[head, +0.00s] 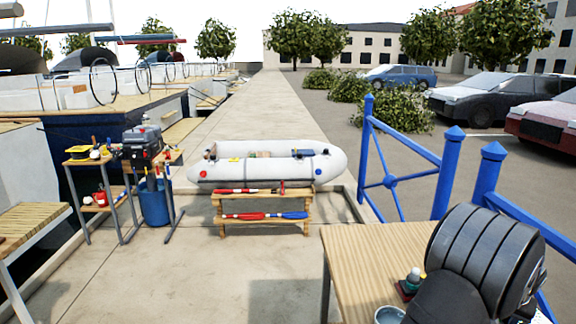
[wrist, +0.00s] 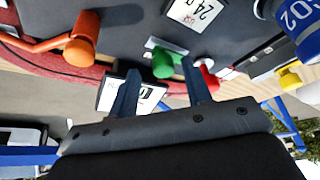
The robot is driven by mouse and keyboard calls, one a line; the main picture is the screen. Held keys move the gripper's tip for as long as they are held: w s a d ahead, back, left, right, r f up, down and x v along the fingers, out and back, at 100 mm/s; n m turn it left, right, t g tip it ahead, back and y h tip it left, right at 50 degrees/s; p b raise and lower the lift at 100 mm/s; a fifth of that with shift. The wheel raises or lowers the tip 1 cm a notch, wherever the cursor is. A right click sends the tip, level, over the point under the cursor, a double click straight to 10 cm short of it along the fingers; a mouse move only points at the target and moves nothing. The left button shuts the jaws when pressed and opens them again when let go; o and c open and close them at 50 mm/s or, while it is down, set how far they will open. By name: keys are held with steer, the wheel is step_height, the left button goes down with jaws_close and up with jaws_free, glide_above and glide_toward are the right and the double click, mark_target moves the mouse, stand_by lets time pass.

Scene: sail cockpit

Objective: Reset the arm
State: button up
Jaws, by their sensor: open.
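My gripper (wrist: 160,66) shows in the wrist view with its two dark blue fingers apart, and no object is visibly held. A green knob (wrist: 163,65) appears between and beyond the fingertips; I cannot tell whether they touch it. A red knob (wrist: 208,77) is just right of the right finger. An orange knob with a handle (wrist: 82,46) is at upper left. In the head view I cannot make out the gripper's fingers.
The wrist view also shows a blue CO2 cylinder (wrist: 301,28), a yellow part (wrist: 290,79) and a white number card (wrist: 195,12). In the head view, a wooden table (head: 365,255) stands at lower right beside blue railings (head: 440,185).

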steer(key=v, duration=1.7)
steer(key=x, duration=1.6)
steer(key=shift+w+f, duration=0.15)
steer(key=shift+f, duration=0.2)
steer(key=shift+x, duration=0.75)
steer(key=w, duration=0.1)
steer(key=w+r, duration=0.1)
steer(key=shift+w+r, duration=0.2)
steer(key=shift+w, duration=0.2)
steer(key=s+a+r+m, duration=0.2)
steer(key=s+r+m, duration=0.1)
steer(key=r, duration=0.5)
steer(key=s+a+r+m+y, duration=0.1)
steer(key=s+a+r+m, duration=0.1)
steer(key=r+m, duration=0.4)
steer(key=shift+s+r+t, duration=0.4)
steer(key=shift+s+r, duration=0.1)
steer(key=shift+r, duration=0.7)
